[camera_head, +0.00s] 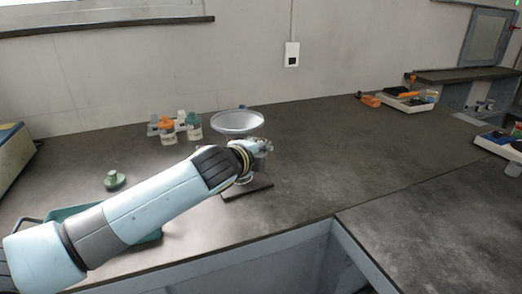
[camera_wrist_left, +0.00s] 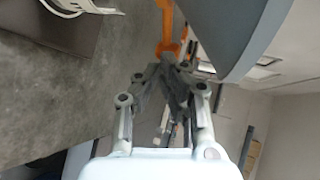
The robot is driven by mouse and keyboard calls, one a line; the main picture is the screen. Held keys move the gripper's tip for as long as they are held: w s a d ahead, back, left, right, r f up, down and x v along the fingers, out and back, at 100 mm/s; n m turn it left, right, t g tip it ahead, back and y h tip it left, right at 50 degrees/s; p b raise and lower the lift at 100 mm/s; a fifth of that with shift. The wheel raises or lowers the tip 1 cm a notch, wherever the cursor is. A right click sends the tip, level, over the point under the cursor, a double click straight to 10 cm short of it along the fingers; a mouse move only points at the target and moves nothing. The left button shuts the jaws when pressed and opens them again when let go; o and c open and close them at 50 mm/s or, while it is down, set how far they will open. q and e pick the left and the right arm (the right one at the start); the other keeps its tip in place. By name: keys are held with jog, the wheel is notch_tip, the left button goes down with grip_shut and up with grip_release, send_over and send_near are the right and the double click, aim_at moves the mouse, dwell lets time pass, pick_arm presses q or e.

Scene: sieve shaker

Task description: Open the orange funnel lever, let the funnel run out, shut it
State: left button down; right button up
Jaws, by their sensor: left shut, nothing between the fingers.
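The pale grey funnel (camera_head: 237,122) stands at the middle of the bench above a dark base plate (camera_head: 250,191). My left arm reaches across from the left, and my left gripper (camera_head: 265,145) is at the funnel's lower right side. In the left wrist view my left gripper (camera_wrist_left: 171,63) is shut with nothing between its fingers. An orange part (camera_wrist_left: 167,22), which looks like the funnel lever, is just beyond the fingertips; I cannot tell whether they touch. The grey funnel wall (camera_wrist_left: 228,30) fills the upper right there. In the head view the lever is hidden by my arm.
A green object (camera_head: 115,180) and a teal tray (camera_head: 150,236) are near my arm. A tray with tools (camera_head: 408,102) is at the back right.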

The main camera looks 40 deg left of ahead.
pick_arm(q)
jog(key=shift+w+n+g+y+b, duration=0.35)
jog(key=shift+w+n+y, duration=0.15)
jog(key=shift+n+y, duration=0.15)
dwell(0.3)
jog(key=w+a+n+g+y+b, duration=0.3)
jog(key=w+n+g+y+b, duration=0.3)
jog(key=n+g+y+b, duration=0.1)
jog(key=shift+n+g+y, duration=0.35)
jog(key=shift+n+g, duration=0.3)
jog(key=shift+n, duration=0.5)
jog(key=shift+s+r, duration=0.1)
jog(key=shift+s+p, duration=0.75)
jog(key=shift+p, duration=0.05)
